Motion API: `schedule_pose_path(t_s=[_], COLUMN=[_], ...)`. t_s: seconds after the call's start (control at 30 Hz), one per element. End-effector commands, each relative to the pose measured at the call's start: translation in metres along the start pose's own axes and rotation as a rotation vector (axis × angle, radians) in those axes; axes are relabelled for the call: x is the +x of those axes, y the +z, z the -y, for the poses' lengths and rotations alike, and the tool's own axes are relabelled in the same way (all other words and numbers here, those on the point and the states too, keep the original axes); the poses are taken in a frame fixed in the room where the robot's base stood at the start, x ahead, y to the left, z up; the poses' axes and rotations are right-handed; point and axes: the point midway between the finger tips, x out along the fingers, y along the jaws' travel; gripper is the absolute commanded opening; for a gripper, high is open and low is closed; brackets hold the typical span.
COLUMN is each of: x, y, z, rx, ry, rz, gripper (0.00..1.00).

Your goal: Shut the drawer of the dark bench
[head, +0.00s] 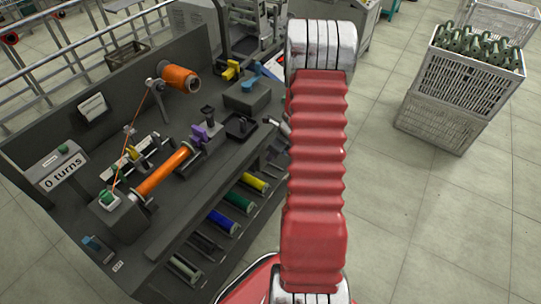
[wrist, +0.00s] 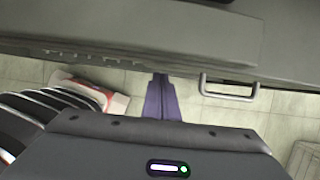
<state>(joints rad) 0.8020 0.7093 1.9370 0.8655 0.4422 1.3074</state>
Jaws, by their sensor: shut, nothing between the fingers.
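The dark bench (head: 165,215) stands at the left in the head view, with winding gear on top. In the wrist view a dark panel (wrist: 130,30) of it fills the upper part. A pale metal loop handle (wrist: 228,97) hangs from the lower edge of this dark front. My gripper (wrist: 161,80) is shut and empty, its dark purple fingers pointing at the panel's edge, left of the handle and apart from it. I cannot tell whether the fingertips touch the panel, or how far the drawer stands out. In the head view my red arm hides the drawer and my gripper.
Several coloured bobbins (head: 238,203) lie in the rack along the bench's front. An orange thread spool (head: 180,79) and a counter reading 0 turns (head: 62,172) are on the bench. Stacked grey crates (head: 440,120) stand at the right. The floor (head: 430,230) between is clear.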

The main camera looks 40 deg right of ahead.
Motion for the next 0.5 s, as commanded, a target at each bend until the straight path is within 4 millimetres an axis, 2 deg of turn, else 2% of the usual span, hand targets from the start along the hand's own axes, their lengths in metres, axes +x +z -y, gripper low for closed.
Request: schedule_pose_path(t_s=[0.13,0.5], x=[-0.006,-0.059], y=[-0.018,-0.018], z=[0.001,0.001], rx=[0.001,-0.002], ry=[0.0,-0.002], rz=[-0.004,-0.005], gripper=[0.0,0.0])
